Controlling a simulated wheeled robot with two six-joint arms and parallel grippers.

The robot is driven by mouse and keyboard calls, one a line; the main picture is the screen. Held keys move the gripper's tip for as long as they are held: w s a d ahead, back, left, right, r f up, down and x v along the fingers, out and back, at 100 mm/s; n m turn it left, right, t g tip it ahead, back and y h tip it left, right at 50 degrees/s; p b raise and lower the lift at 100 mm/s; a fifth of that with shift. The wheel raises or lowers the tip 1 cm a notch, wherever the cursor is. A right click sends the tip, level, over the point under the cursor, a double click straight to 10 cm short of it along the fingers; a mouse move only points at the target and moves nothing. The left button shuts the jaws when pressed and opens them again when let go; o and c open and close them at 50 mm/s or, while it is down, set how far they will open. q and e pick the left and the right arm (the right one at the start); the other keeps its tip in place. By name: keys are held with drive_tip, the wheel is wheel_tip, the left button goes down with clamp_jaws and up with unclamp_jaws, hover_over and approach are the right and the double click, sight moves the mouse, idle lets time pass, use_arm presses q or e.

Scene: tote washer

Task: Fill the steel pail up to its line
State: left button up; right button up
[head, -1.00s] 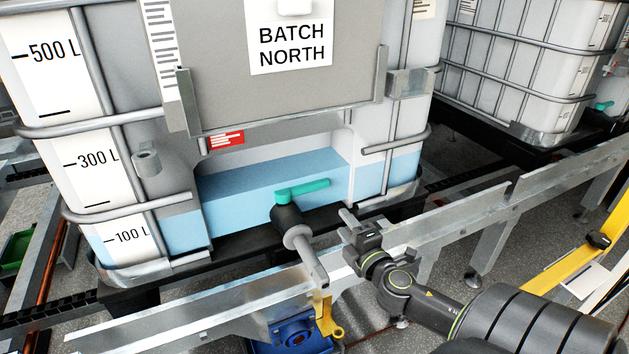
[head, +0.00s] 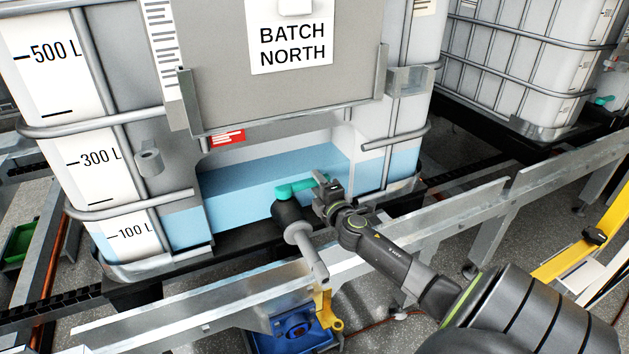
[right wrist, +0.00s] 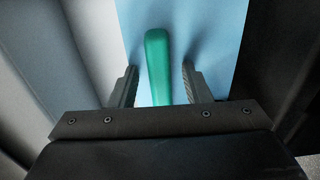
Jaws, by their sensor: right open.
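The teal valve handle (head: 293,188) sits on the dark valve body (head: 287,211) at the front of the tank. A grey spout (head: 306,248) slopes down from the valve toward me. My right gripper (head: 322,188) is at the handle's right end. In the right wrist view the teal handle (right wrist: 157,65) lies between the two open fingers (right wrist: 158,84), with a gap on both sides. The tank (head: 110,208) marked BATCH NORTH holds pale blue liquid (head: 250,190). I cannot make out a steel pail in these views. My left gripper is not in view.
A steel rail (head: 440,218) runs across in front of the tank, below my right arm. A blue unit (head: 292,328) and a yellow hook (head: 325,310) are under the spout. A second caged tank (head: 530,75) stands at the back right.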

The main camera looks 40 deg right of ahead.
drive_tip(key=shift+x, duration=1.1)
drive_tip(key=shift+c, duration=0.2)
clamp_jaws()
